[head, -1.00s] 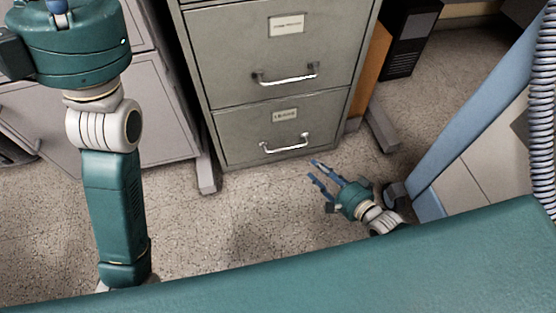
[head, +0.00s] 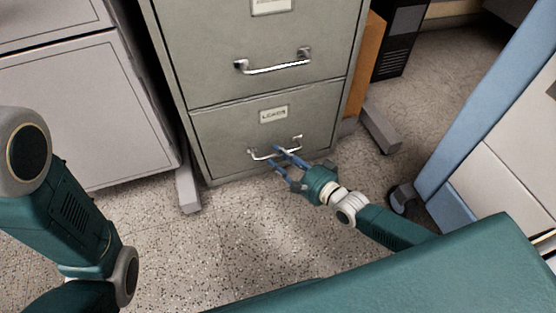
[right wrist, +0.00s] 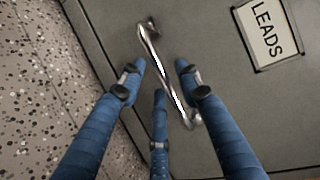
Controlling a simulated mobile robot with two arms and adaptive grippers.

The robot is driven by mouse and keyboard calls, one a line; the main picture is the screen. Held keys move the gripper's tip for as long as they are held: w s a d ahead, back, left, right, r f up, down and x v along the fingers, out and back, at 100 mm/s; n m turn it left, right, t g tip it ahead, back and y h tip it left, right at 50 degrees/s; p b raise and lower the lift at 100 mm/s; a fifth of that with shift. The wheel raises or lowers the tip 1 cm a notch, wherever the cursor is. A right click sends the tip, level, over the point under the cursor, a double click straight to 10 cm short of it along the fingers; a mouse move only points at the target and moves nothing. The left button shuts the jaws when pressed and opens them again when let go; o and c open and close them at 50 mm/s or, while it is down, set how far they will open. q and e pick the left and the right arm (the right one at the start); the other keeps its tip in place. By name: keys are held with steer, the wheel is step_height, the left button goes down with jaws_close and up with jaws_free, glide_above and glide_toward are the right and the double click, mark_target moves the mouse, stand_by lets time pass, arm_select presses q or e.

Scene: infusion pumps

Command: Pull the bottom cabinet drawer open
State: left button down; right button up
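The bottom cabinet drawer (head: 225,135) is a grey front with a label reading LEADS, and it looks shut. Its curved metal handle (head: 259,156) is low on the front. My right gripper (head: 275,157) is at the handle, its blue fingers apart and partly covering it. In the right wrist view the handle (right wrist: 159,68) runs slantwise between the spread fingers of my right gripper (right wrist: 158,78). I cannot tell whether the fingers touch it or reach behind it. My left gripper is not in view; only part of my left arm shows.
The cabinet's drawer above (head: 250,65) is shut, with its own handle (head: 275,63). A light grey cabinet (head: 85,110) stands to the left. An orange-brown panel (head: 364,65) and a black computer case (head: 400,40) are at the right. Speckled floor (head: 230,235) in front is clear.

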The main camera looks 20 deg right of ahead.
steer(key=shift+x, duration=0.8)
jaws_close()
